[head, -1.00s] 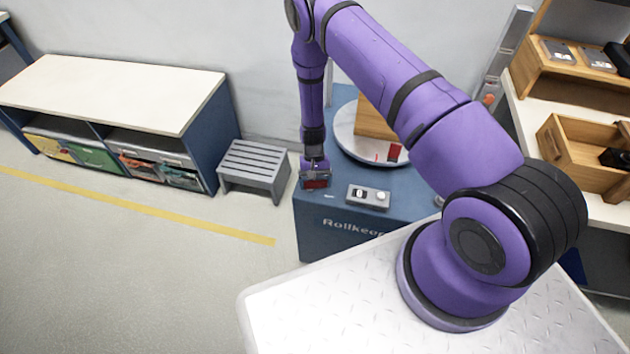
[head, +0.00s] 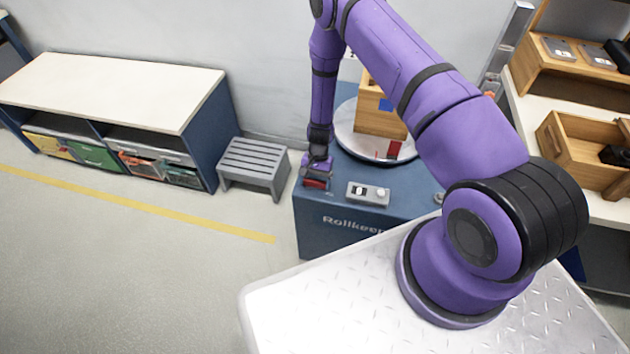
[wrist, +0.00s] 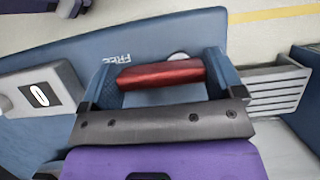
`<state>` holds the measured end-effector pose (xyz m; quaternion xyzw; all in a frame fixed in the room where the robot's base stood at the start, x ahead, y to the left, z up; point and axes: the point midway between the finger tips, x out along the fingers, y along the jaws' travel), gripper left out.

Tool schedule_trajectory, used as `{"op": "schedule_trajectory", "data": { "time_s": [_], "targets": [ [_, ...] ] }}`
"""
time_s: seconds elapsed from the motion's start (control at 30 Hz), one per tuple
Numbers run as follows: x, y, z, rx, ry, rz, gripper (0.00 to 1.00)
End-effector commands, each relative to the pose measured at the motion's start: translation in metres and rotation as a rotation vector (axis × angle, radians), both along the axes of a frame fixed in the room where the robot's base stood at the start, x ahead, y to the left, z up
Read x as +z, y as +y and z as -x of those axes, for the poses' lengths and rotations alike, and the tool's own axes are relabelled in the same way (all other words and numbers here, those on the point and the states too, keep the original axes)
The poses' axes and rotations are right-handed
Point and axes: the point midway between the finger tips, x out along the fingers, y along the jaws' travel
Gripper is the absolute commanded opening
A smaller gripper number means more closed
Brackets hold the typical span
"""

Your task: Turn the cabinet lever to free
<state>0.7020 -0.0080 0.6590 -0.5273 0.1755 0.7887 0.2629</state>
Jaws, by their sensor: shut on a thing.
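The blue cabinet (head: 330,219) stands at the middle of the head view, with "Rollkeeper"-like lettering on its front, partly cut off by my arm's base. The red lever (wrist: 160,74) lies between the fingers in the wrist view, and its red end shows in the head view (head: 315,184). My gripper (wrist: 160,88) is shut on the red lever at the cabinet top's left front corner. White "FREE" lettering (wrist: 118,57) is beside the lever in the wrist view. The lever's pivot is hidden.
A grey switch box (head: 368,194) sits right of the lever. Behind it is a round turntable (head: 352,145) with a wooden box (head: 375,118). A grey step stool (head: 252,165) stands left of the cabinet. A wooden tray (head: 575,150) is on the right-hand shelf.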

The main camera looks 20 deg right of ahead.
Motion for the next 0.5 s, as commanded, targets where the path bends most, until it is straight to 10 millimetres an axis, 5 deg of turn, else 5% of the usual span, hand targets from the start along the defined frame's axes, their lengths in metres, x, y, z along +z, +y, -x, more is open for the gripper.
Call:
{"op": "schedule_trajectory", "data": {
  "time_s": [0.17, 0.2, 0.23, 0.5],
  "targets": [
    [0.0000, 0.0001, -0.0004, -0.002, 0.000, 0.000, 0.64],
    [0.0000, 0.0000, -0.0003, -0.002, 0.000, 0.000, 0.96],
    [0.0000, 0.0000, -0.0003, -0.002, 0.000, 0.000, 1.00],
    [0.0023, -0.0005, -0.0011, -0.001, -0.001, 0.001, 1.00]
  ]
}}
